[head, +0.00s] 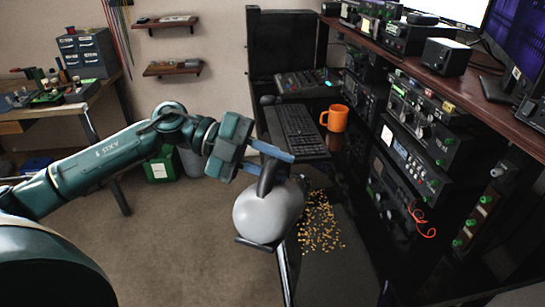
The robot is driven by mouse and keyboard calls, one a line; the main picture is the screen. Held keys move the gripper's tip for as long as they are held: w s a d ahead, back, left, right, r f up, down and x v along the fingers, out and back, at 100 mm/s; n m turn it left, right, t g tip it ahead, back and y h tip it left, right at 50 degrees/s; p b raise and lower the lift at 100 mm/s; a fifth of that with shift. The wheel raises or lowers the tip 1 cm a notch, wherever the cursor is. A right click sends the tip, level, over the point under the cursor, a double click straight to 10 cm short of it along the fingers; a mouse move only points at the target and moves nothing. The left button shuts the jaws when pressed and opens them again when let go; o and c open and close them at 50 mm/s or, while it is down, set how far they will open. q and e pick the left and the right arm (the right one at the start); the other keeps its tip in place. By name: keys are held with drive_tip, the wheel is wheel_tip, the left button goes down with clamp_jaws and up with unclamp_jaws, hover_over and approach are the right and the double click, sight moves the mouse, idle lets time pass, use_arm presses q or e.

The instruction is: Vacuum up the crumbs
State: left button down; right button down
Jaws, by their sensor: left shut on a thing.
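My left gripper (268,158) is shut on the dark handle of a round white hand vacuum (265,212). The vacuum hangs in front of the dark desk, and its dark lower edge shows under the white body. Many small orange-brown crumbs (320,225) lie scattered on a dark surface just right of the vacuum. The vacuum's body overlaps the left edge of the crumb patch in the picture; I cannot tell whether it touches the surface. My right gripper is not in view.
A black keyboard (297,130) and an orange mug (337,118) stand behind the crumbs. Racks of radio gear (410,150) with knobs rise close on the right. A green bin (159,170) stands on the carpet behind my left arm. The carpet at lower left is open.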

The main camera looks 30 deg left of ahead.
sight(262, 171)
use_arm(q)
drive_tip(key=shift+s+d+r, duration=0.1)
drive_tip(key=shift+s+d, duration=0.5)
drive_tip(key=shift+s, duration=0.2)
drive_tip(key=shift+s+d+r, duration=0.1)
drive_tip(key=shift+s+d, duration=0.45)
drive_tip(key=shift+s, duration=0.25)
drive_tip(key=shift+s+d+p, duration=0.2)
drive_tip(key=shift+s+d, duration=0.3)
drive_tip(key=shift+s, duration=0.25)
drive_tip(key=shift+s+d+p, duration=0.25)
drive_tip(key=shift+s+d, duration=0.3)
drive_tip(key=shift+s, duration=0.25)
drive_tip(key=shift+s+d+p, duration=0.2)
drive_tip(key=shift+s+d, duration=0.3)
drive_tip(key=shift+s, duration=0.35)
drive_tip(key=shift+s+d+p, duration=0.5)
drive_tip(key=shift+s+d, duration=0.3)
drive_tip(key=shift+s, duration=0.3)
drive_tip(key=shift+s+d+p, duration=0.5)
drive_tip(key=shift+s+d, duration=0.25)
drive_tip(key=shift+s, duration=0.35)
